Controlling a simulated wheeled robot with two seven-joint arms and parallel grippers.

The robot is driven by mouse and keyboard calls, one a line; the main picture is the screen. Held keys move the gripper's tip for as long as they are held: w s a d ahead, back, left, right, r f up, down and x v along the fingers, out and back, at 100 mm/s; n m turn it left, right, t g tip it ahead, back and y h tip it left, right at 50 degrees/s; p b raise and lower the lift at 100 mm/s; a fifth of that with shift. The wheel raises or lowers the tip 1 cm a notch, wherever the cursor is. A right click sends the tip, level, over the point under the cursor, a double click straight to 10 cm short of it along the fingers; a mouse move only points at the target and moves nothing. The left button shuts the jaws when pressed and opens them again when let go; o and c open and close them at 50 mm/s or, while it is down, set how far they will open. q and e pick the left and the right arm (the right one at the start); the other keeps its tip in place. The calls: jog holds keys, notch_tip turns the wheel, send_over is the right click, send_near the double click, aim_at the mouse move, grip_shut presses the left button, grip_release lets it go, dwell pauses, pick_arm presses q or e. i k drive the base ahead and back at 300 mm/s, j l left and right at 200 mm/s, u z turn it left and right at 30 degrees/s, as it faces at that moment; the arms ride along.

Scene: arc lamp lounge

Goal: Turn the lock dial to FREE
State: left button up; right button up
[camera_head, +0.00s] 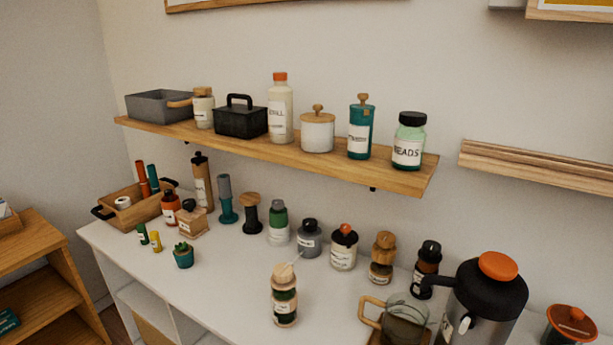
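A steel and black pump jug (487,306) stands at the right front of the white counter. A round orange part (498,265) sits on its black top, and a black spout reaches left from it. I cannot tell whether this orange part is the lock dial. No FREE marking is readable, so the dial's setting cannot be told. The jug's lower part is cut off by the picture's edge. Neither of my grippers is in view.
On the white counter (225,285), a glass mug (404,318) stands left of the jug, an orange-lidded container (569,325) right of it. A wood-topped jar (284,296) stands farther left. Several jars line the back, below a loaded wooden shelf (400,178).

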aim_at(467, 321)
jog(key=z, duration=1.35)
